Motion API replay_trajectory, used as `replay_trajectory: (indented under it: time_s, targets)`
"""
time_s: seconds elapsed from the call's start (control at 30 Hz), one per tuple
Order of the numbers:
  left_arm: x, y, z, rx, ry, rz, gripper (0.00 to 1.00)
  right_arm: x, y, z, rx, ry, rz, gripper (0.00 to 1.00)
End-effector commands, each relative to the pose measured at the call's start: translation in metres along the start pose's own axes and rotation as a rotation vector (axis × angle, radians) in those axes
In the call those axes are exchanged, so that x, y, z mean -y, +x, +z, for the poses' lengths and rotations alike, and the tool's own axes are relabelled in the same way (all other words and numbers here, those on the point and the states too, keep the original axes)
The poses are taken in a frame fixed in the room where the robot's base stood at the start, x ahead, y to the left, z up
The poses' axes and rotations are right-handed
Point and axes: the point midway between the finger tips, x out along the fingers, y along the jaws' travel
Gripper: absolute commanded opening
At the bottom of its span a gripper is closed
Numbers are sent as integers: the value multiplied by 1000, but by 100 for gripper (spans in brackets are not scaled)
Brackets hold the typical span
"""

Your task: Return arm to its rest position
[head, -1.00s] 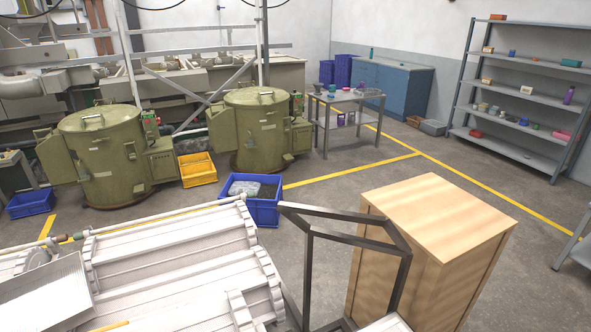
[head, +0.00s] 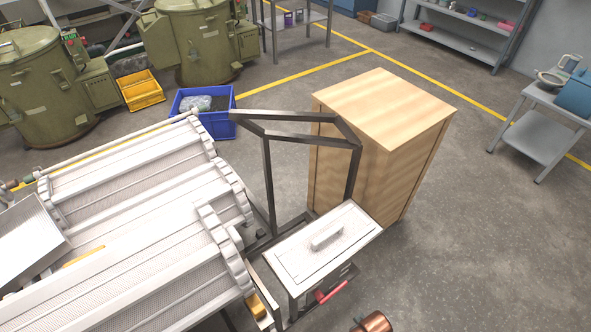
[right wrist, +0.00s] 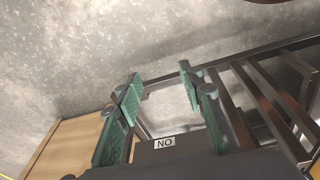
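My right gripper (right wrist: 158,78) shows in the right wrist view. Its two green-padded fingers are apart with nothing between them. A dark metal frame lies beyond the fingers, and a dark surface with a "NO" label (right wrist: 165,143) sits low between them. Neither gripper shows in the head view, and my left gripper is out of sight.
White plating barrels (head: 140,190) fill the left. A dark frame (head: 267,185) and a white lidded box (head: 322,250) stand beside a wooden cabinet (head: 385,105). A blue crate (head: 215,122) stands behind. Floor at the right is clear up to a grey cart (head: 540,140).

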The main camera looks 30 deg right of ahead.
Motion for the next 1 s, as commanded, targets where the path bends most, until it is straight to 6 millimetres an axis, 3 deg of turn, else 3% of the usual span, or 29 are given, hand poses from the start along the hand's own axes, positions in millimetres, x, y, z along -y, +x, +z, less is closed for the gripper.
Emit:
replay_trajectory:
  time_s: [0.17, 0.3, 0.5, 0.73, 0.87, 1.0]
  targets:
    - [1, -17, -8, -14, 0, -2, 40, 11, 72, 35, 31, -17, -14, 36]
    - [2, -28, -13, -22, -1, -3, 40, 19, 123, 77, 53, -32, -24, 36]
    - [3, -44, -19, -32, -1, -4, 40, 28, 172, 153, 85, -56, -36, 36]
    - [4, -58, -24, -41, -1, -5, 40, 31, 193, 233, 114, -79, -45, 36]
    - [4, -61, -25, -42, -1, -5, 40, 31, 194, 257, 121, -86, -47, 36]
    - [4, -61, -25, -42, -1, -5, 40, 31, 195, 265, 123, -88, -48, 36]
